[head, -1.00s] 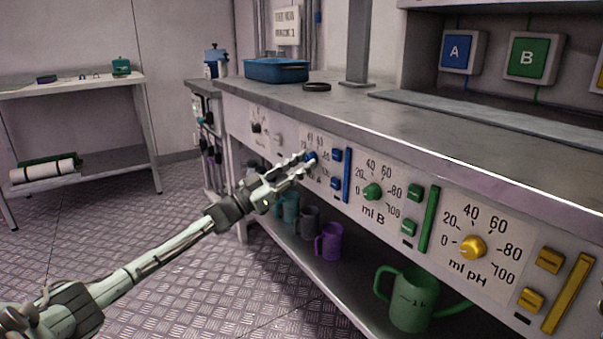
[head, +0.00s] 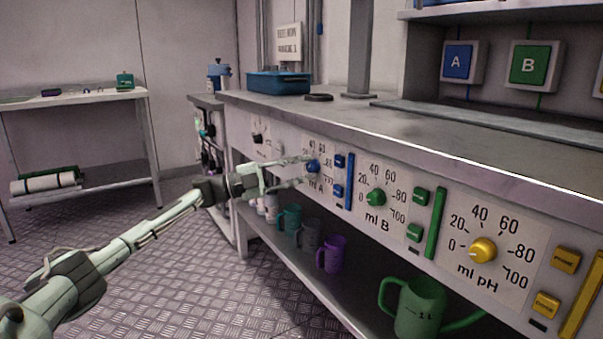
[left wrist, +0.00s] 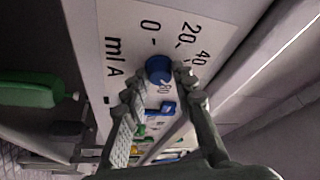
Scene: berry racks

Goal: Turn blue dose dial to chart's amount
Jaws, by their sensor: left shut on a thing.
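The blue dial (head: 313,166) sits on the white "ml A" panel (head: 317,187), the left one of the three ml panels. My left gripper (head: 305,171) reaches it from the left, one finger above and one below. In the left wrist view the blue dial (left wrist: 158,69) lies between the two fingertips (left wrist: 159,83), which are shut on it. The numbers 0, 20 and 40 show around it there; the rest are partly covered. I cannot make out the dial's pointer. A white chart (head: 288,43) hangs on the back wall, its print too small to read surely. My right gripper is not in view.
Blue buttons (head: 338,160) and a blue bar (head: 349,181) stand just right of the dial. Green (head: 375,198) and yellow (head: 482,250) dials follow further right. The counter edge overhangs the panels. Mugs, one purple (head: 332,254), stand on the shelf below.

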